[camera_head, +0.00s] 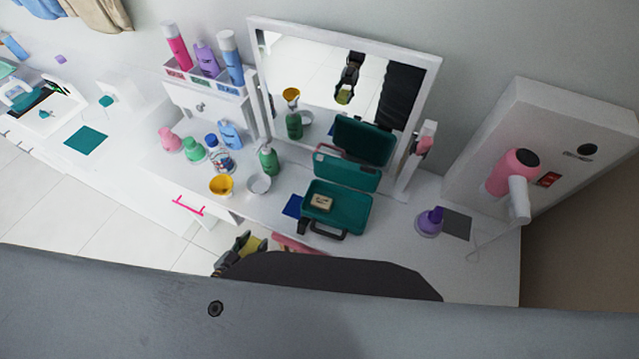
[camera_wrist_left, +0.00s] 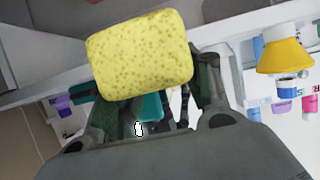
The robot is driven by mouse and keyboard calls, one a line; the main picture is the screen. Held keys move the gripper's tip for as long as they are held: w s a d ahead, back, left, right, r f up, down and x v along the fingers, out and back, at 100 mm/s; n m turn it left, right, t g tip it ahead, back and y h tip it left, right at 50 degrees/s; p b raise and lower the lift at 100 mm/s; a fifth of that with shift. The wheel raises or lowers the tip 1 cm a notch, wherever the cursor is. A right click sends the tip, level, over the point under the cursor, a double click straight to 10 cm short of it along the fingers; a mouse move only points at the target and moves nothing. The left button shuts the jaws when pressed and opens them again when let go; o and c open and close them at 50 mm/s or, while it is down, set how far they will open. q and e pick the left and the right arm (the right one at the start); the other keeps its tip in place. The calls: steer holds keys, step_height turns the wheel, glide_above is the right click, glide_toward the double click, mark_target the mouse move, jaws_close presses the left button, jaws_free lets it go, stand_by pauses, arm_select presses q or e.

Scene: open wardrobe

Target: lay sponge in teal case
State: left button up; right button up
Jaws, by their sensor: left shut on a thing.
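The teal case (camera_head: 353,220) stands open on the white dressing table in the head view, its lid tipped back toward the mirror. A small beige block (camera_head: 321,202) lies inside it on the left. The yellow sponge (camera_head: 256,243) is in my left gripper (camera_head: 243,246), to the lower left of the case and apart from it. The wrist view shows the sponge (camera_wrist_left: 140,55) large, held between the two fingers. The dark body edge hides part of the left arm. My right gripper is not seen.
A yellow cup (camera_head: 221,186), a pale bowl (camera_head: 259,185) and a green bottle (camera_head: 268,160) stand left of the case. A mirror (camera_head: 300,60) rises behind it.

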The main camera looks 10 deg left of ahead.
mark_target(257, 241)
arm_select(q)
steer(key=shift+s+d+f, duration=0.1)
steer(key=shift+s+f, duration=0.05)
steer(key=shift+f, duration=0.15)
steer(key=shift+w+d+r, duration=0.15)
steer(key=shift+w+r, duration=0.25)
steer(key=shift+r, duration=0.45)
steer(key=shift+w+d+r, duration=0.15)
steer(key=shift+w+r, duration=0.25)
steer(key=shift+r, duration=0.4)
steer(key=shift+w, duration=0.1)
